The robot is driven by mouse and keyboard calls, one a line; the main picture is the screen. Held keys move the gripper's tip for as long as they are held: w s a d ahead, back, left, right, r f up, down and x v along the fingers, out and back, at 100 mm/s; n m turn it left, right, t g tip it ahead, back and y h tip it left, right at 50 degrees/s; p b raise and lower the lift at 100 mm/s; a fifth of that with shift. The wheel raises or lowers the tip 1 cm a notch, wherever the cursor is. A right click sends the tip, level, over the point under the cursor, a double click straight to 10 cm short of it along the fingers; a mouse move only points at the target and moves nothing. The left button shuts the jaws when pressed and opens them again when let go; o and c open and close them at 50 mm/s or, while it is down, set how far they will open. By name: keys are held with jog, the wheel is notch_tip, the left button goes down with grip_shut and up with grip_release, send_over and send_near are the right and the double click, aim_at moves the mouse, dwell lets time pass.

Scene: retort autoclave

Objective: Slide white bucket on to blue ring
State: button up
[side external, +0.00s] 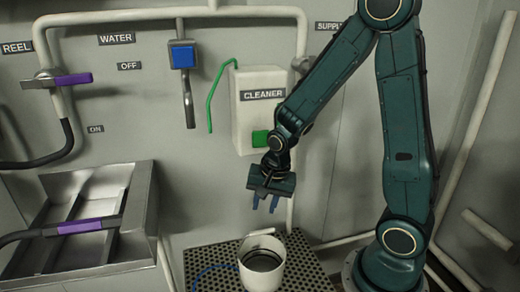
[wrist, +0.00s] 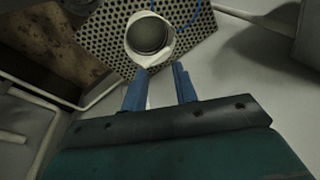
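The white bucket (side external: 263,281) stands upright on the perforated metal platform at the bottom of the side external view, its dark inside showing. Its white handle projects from the rim on the far side. In the wrist view the bucket (wrist: 132,47) is beyond the fingertips. The blue ring (side external: 203,272) shows as a thin blue curve on the platform left of the bucket; in the wrist view part of the blue ring (wrist: 186,27) shows at the top. My gripper (side external: 265,208) is open and empty above the bucket, with blue fingers pointing down (wrist: 161,68).
The perforated platform (side external: 311,271) has free room around the bucket. A white cleaner container (side external: 251,132) with a green hose hangs on the wall behind my gripper. A metal sink (side external: 140,205) stands at left, with a purple-handled hose (side external: 88,226) across it.

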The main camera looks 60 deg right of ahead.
notch_tip(320, 180, down, 9)
jog(key=d+m+g, duration=0.1)
jog(key=d+m, duration=0.1)
jog(key=m, duration=0.6)
send_over(276, 282)
jog(key=shift+g, duration=0.4)
jog(key=f, duration=0.8)
jog(key=shift+a, duration=0.3)
jog(key=shift+s+f+m, duration=0.3)
jog(key=shift+f+m, duration=0.3)
jog(key=shift+f, duration=0.2)
jog(key=shift+f, duration=0.15)
jog(key=shift+w+d+f, duration=0.1)
jog(key=shift+w+f, duration=0.1)
jog(key=shift+f, duration=3.15)
jog(key=shift+w+d+f, duration=0.1)
jog(key=shift+w+f, duration=0.05)
jog(key=shift+f, duration=3.2)
grip_shut()
